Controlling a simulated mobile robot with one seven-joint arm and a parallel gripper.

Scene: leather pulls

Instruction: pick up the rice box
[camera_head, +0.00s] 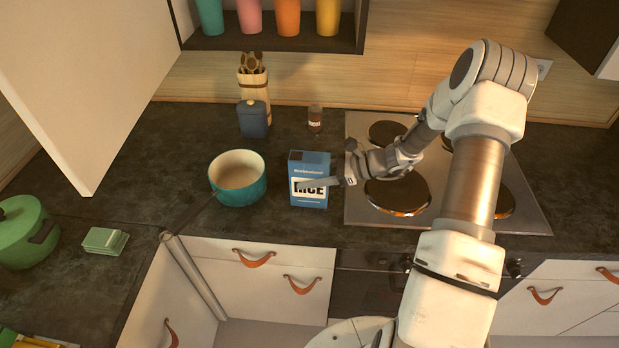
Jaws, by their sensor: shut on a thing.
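The rice box (311,167) is a blue carton with a white label reading RICE. It stands upright on the dark countertop, just left of the stove. My gripper is shut on the box. The other finger is hidden, apparently behind the box. I cannot tell whether the box is lifted off the counter.
A teal pot (238,190) stands close to the box's left. A blue canister (253,120), a utensil holder (255,88) and a small brown jar (315,119) stand behind. The stove (365,213) is on the right. A shelf (290,44) with cups and an open cabinet door (85,80) are above.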

